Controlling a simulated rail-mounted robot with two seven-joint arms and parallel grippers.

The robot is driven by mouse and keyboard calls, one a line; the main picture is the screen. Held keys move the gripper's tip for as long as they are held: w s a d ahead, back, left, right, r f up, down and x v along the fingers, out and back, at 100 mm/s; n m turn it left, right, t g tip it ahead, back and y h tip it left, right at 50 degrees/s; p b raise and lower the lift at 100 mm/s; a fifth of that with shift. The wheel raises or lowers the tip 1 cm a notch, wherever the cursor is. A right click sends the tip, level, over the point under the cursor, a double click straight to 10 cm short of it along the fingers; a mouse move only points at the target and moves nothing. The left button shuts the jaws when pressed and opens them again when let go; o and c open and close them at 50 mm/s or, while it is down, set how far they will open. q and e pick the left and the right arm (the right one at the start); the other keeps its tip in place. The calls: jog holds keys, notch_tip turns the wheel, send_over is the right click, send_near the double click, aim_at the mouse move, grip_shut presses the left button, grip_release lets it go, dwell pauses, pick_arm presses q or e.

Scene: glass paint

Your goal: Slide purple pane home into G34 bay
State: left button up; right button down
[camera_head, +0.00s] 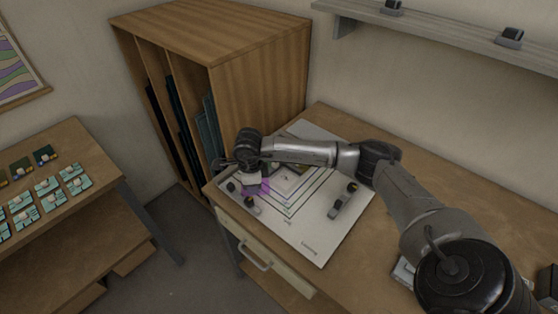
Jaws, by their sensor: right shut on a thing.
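The purple pane (260,187) shows as a small translucent patch over the white drawing sheet (318,243) at the left end of the desk. My right gripper (252,183) is at the pane, shut on it, with the wrist above partly hiding the contact. The pane's exact outline and tilt are too small to tell. The sheet carries nested outlines around the pane's right side. No label reading G34 can be made out, so I cannot tell which bay it is. My left gripper is not in view.
Small dark-knobbed grey tools (342,203) lie on the sheet. A wooden cabinet (260,85) with dark panes in upright slots stands behind. A side table (75,150) at left holds several small teal pieces. A shelf (450,32) is above. Bare desk (470,190) lies behind my arm.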

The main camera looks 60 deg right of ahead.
aim_at(279, 182)
jog(key=s+d+m, duration=0.1)
jog(key=d+m, duration=0.1)
jog(key=d, duration=0.1)
jog(key=s+d+m+p, duration=0.1)
jog(key=d+m, duration=0.2)
jog(key=s+d+m+p, duration=0.1)
jog(key=d+m, duration=0.2)
jog(key=shift+s, duration=0.1)
jog(key=shift+s+d+f+m, duration=0.1)
jog(key=shift+s+d+m, duration=0.05)
jog(key=shift+d+m, duration=0.4)
jog(key=shift+a+f+b, duration=0.1)
jog(key=shift+f+b, duration=1.6)
jog(key=shift+f, duration=1.05)
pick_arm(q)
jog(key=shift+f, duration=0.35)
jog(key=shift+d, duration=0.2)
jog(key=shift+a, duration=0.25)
pick_arm(e)
jog(key=shift+f, duration=0.1)
pick_arm(q)
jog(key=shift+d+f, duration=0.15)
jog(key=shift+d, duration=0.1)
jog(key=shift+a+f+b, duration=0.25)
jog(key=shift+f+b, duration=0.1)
jog(key=shift+b, duration=0.2)
pick_arm(e)
jog(key=shift+w+d, duration=0.45)
jog(key=shift+d, duration=0.1)
